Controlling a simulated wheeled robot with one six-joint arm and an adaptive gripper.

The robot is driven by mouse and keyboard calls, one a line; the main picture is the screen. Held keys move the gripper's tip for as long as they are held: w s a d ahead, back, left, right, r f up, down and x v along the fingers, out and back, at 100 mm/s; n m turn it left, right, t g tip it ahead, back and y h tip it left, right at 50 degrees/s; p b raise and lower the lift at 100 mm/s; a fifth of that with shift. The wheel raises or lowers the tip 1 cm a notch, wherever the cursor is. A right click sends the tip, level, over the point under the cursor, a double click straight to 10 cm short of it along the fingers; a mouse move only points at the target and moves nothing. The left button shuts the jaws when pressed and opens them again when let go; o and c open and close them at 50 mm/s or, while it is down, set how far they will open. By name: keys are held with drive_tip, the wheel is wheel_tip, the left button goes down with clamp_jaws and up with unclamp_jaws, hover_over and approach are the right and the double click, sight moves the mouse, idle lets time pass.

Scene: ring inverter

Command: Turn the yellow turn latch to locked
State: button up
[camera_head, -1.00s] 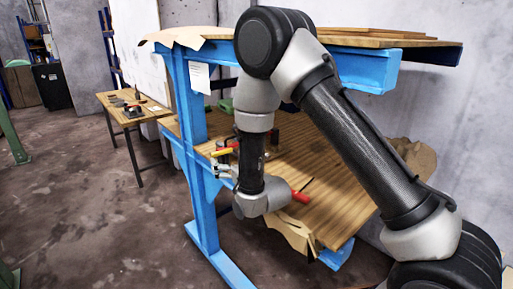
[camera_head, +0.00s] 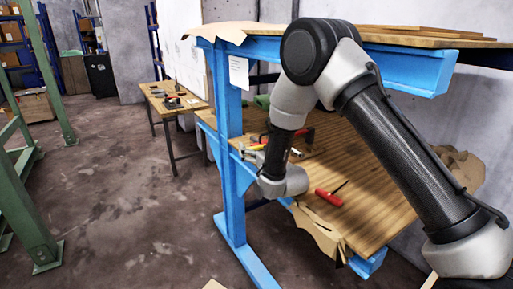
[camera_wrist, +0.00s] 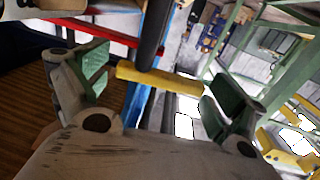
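The yellow turn latch (camera_wrist: 155,78) shows as a short yellow bar between my fingers in the wrist view, set across a dark upright rod. My gripper (camera_wrist: 155,95) is open, with one green-padded finger at each end of the bar. A gap shows at the right finger; I cannot tell whether the left pad touches it. In the head view my gripper (camera_head: 251,156) is tiny and partly hidden by my arm. The latch's locked mark is not readable.
A blue-framed bench (camera_head: 229,165) with a wooden lower shelf (camera_head: 375,190) surrounds my arm. A red bar (camera_wrist: 90,32) runs close by. The floor to the left is open before green posts (camera_head: 25,190).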

drive_tip(key=c, duration=0.8)
drive_tip(key=shift+h, duration=0.3)
drive_tip(key=m+h, duration=0.1)
drive_tip(key=m+t+h, duration=0.1)
drive_tip(key=h, duration=0.1)
drive_tip(key=m+h, duration=0.2)
drive_tip(key=shift+w+a+t, duration=0.2)
drive_tip(key=shift+w+t, duration=0.1)
drive_tip(key=shift+t, duration=0.1)
drive_tip(key=m+h, duration=0.1)
drive_tip(key=h, duration=0.1)
drive_tip(key=m+h, duration=0.1)
drive_tip(key=h, duration=0.1)
drive_tip(key=m+h, duration=0.1)
drive_tip(key=shift+w+h, duration=0.35)
drive_tip(key=shift+h, duration=0.05)
drive_tip(key=shift+w+d+m+g+h, duration=0.15)
drive_tip(key=shift+m+g+h, duration=0.2)
drive_tip(key=shift+m+h, duration=0.65)
drive_tip(key=shift+w+d+m+g+h, duration=0.1)
drive_tip(key=shift+m+g+h, duration=0.25)
drive_tip(key=shift+m+h, duration=0.6)
drive_tip(key=shift+h, duration=0.35)
drive_tip(key=o, duration=1)
